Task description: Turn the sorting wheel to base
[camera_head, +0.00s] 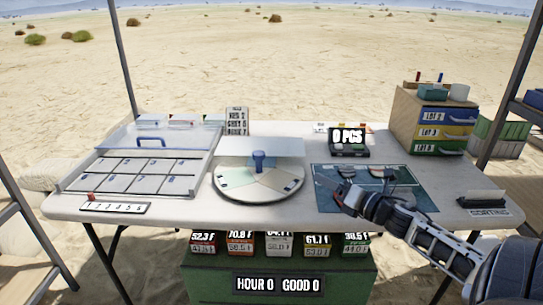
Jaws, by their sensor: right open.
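The sorting wheel (284,187) is a round disc with pale, tan and greenish sectors, lying on the white table left of my right gripper. A blue upright knob (258,160) stands near its middle, and a clear or whitish panel (261,147) stands across its back. My right gripper (325,182) is open over the left part of the dark blue mat, to the right of the wheel and apart from it. Whether anything small lies between its fingers cannot be told. My left gripper is not in view.
A clear-lidded tray with compartments (77,183) fills the table's left. A numbered strip (116,207) lies in front of it. The mat (416,200) holds small dark items. A "0 PCS" display (347,137) and a drawer cabinet (404,118) stand behind. A "SORTING" sign (489,212) is right.

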